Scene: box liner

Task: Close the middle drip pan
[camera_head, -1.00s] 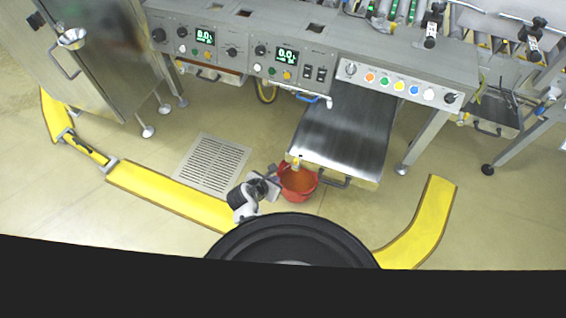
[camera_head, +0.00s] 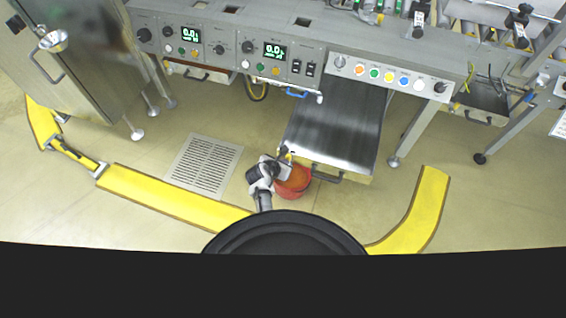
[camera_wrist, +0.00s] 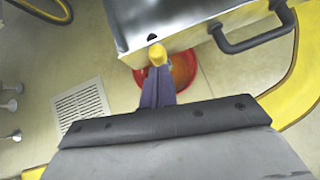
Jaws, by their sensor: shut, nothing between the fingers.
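The middle drip pan (camera_head: 335,130) is a long steel tray pulled far out from under the machine. Its dark handle (camera_head: 327,178) is on the front face and also shows in the wrist view (camera_wrist: 252,38). The pan's near left corner shows at the top of the wrist view (camera_wrist: 150,14). My gripper (camera_head: 287,152) is at that front left corner, left of the handle. In the wrist view its yellow fingertips (camera_wrist: 157,53) are together and empty, right by the pan's front edge. I cannot tell whether they touch it.
A red bucket (camera_head: 295,182) stands on the floor below my gripper. Other drip pans sit at the left (camera_head: 200,73) and right (camera_head: 480,106). A floor drain (camera_head: 203,165) and yellow floor barriers (camera_head: 165,192) lie nearby. A machine leg (camera_head: 410,135) stands right of the pan.

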